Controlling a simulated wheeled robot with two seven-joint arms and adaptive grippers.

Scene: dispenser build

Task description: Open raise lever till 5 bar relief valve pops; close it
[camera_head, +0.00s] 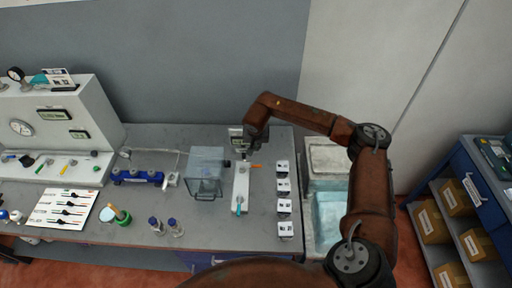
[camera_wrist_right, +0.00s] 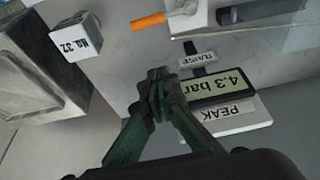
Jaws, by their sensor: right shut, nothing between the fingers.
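A display panel (camera_wrist_right: 222,88) in the right wrist view reads "4.3 bar", with a "PEAK" label (camera_wrist_right: 228,112) beside it. A "RAISE" label (camera_wrist_right: 198,58) lies by the panel's edge. An orange lever (camera_wrist_right: 148,20) sticks out beyond it; in the head view the orange lever (camera_head: 256,165) is at the far end of a white block (camera_head: 240,188), with a teal lever (camera_head: 238,208) at its near end. My right gripper (camera_wrist_right: 157,78) is shut and empty, close to the panel and apart from the orange lever. I cannot make out the relief valve. My left gripper is not in view.
A clear box (camera_head: 206,172) stands left of the white block. Several small white numbered blocks (camera_head: 283,185) stand in a column to the right. A grey tub (camera_head: 328,160) is beyond the bench's right edge. A gauge panel (camera_head: 50,125) stands at left.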

